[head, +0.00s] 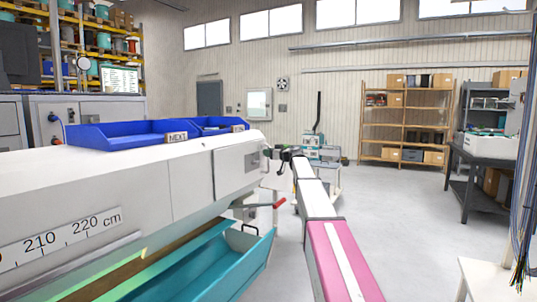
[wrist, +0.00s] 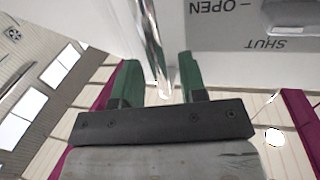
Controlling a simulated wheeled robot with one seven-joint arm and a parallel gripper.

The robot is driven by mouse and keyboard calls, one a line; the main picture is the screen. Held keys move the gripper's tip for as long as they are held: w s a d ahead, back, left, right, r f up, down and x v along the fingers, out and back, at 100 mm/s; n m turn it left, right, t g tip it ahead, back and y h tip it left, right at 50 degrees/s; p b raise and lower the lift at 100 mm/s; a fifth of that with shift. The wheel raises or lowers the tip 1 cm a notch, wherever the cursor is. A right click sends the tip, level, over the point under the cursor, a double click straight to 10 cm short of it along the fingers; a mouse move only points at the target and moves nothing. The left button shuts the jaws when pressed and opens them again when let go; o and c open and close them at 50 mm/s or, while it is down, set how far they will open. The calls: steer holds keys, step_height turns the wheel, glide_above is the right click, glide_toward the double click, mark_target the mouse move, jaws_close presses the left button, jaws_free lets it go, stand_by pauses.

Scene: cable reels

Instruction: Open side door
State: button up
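The white machine's side panel, which looks like the side door (head: 228,172), is at the end of the long white housing and looks closed. It bears a grey plate (head: 251,161). In the wrist view this plate (wrist: 225,35) shows upside-down words OPEN and SHUT beside a grey recess. My gripper (head: 283,154) is at the panel's right end in the head view. In the wrist view its two green fingers (wrist: 160,75) are apart, with a shiny metal bar (wrist: 163,50) running between them. Gaps show on both sides of the bar; whether it touches a finger is unclear.
A red-tipped lever (head: 272,204) juts out below the panel. A teal tray (head: 235,262) is under the machine, and blue bins (head: 130,137) sit on top. A small machine (head: 320,150) stands behind my arm. Open floor (head: 400,215) lies to the right, before a dark workbench (head: 480,160).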

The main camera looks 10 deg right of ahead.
steer(key=shift+w+a, duration=0.2)
steer(key=shift+c, duration=0.3)
steer(key=shift+s, duration=0.1)
jaws_close()
